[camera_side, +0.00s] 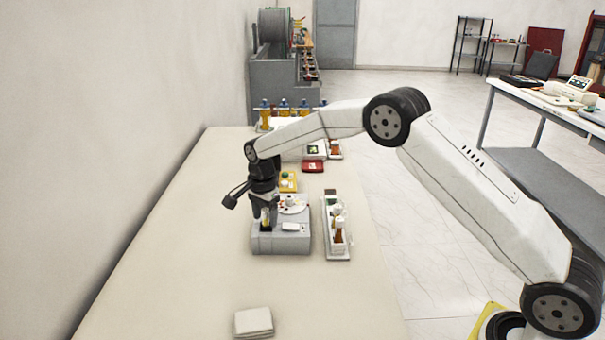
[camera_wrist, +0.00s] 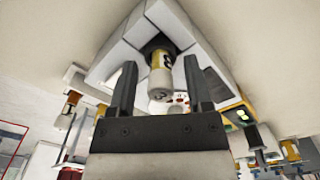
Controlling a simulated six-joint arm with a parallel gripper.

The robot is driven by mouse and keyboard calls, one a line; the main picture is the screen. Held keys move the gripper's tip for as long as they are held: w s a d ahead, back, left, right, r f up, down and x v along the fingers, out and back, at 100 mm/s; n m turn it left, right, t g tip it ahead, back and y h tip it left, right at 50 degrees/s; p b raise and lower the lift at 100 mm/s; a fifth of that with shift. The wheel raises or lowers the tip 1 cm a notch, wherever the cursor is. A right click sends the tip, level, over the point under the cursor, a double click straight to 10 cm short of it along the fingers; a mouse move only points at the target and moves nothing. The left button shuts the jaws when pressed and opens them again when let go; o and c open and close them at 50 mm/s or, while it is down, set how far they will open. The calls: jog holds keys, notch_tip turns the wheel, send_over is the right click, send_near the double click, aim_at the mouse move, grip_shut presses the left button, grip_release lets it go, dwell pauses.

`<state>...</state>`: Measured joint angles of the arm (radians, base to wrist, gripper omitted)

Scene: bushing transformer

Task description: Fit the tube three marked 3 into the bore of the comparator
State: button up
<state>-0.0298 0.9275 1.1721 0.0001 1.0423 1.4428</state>
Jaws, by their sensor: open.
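The comparator (camera_side: 280,243) is a grey-white box on the bench, and its dark bore shows in the wrist view (camera_wrist: 158,44). Tube three (camera_wrist: 161,76), with a pale cap and a yellow band with a dark mark, stands with its lower end in the bore and its cap end sticking out. How deep it sits is hard to tell. In the side view its yellow part (camera_side: 265,222) shows below my gripper (camera_side: 265,208). My gripper (camera_wrist: 161,70) is open, with one finger on each side of the tube and a visible gap to both.
A white rack (camera_side: 337,245) with amber tubes stands just right of the comparator. A yellow device (camera_side: 288,184) and a red box (camera_side: 313,166) lie behind. A white pad (camera_side: 254,322) lies at the front. The bench (camera_side: 180,250) is clear on the left.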

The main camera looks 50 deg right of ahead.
notch_tip(320, 180, up, 12)
dwell(0.6)
jog(key=shift+f, duration=0.1)
dwell(0.4)
jog(key=s+f+n+t, duration=0.1)
jog(key=s+f+n, duration=0.2)
jog(key=s, duration=0.7)
jog(key=s+d+f+n, duration=0.1)
jog(key=s+f+n, duration=0.1)
jog(key=s+n, duration=0.5)
jog(key=s+f+n+t, duration=0.1)
jog(key=s+f+n, duration=0.2)
jog(key=s, duration=1)
jog(key=n, duration=0.3)
jog(key=shift+d+f+t, duration=0.3)
jog(key=shift+d+f, duration=0.05)
